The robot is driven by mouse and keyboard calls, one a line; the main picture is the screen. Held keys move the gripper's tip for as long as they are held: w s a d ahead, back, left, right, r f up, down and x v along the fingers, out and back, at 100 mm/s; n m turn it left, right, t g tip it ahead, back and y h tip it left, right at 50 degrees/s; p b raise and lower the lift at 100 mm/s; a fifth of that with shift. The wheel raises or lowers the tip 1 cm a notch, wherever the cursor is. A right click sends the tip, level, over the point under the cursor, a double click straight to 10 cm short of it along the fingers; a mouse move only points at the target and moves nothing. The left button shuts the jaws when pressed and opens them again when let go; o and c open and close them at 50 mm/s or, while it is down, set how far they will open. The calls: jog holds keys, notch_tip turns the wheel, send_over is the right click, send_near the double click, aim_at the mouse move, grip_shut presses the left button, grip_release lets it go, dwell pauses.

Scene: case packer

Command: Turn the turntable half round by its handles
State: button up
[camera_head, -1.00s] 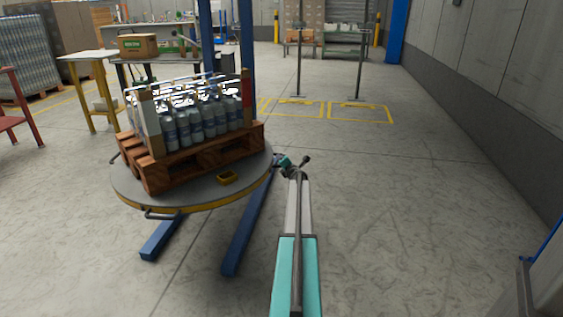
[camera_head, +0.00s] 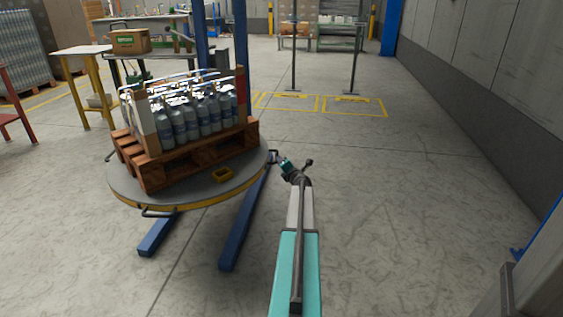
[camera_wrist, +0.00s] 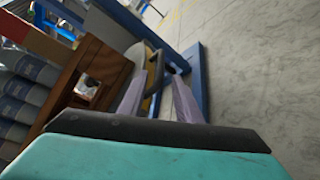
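The turntable is a round grey disc (camera_head: 130,188) with a yellow rim, carrying a loaded pallet. One dark handle (camera_head: 157,213) sticks out at its front and another (camera_head: 110,155) at its left. A third handle (camera_head: 273,154) is at its right rim, close to my gripper (camera_head: 279,159). In the wrist view this handle (camera_wrist: 156,68) shows ahead, between the two spread fingers of my gripper (camera_wrist: 158,80). The gripper is open. I cannot tell whether either finger touches the handle.
A wooden pallet (camera_head: 190,163) with shrink-packed bottles (camera_head: 195,118) and corner boards stands on the disc. Blue floor legs (camera_head: 240,235) reach out below. A yellow-legged side table (camera_head: 82,52) is at the back left.

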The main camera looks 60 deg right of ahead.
jog(key=shift+p+v, duration=0.3)
jog(key=shift+v, duration=1.45)
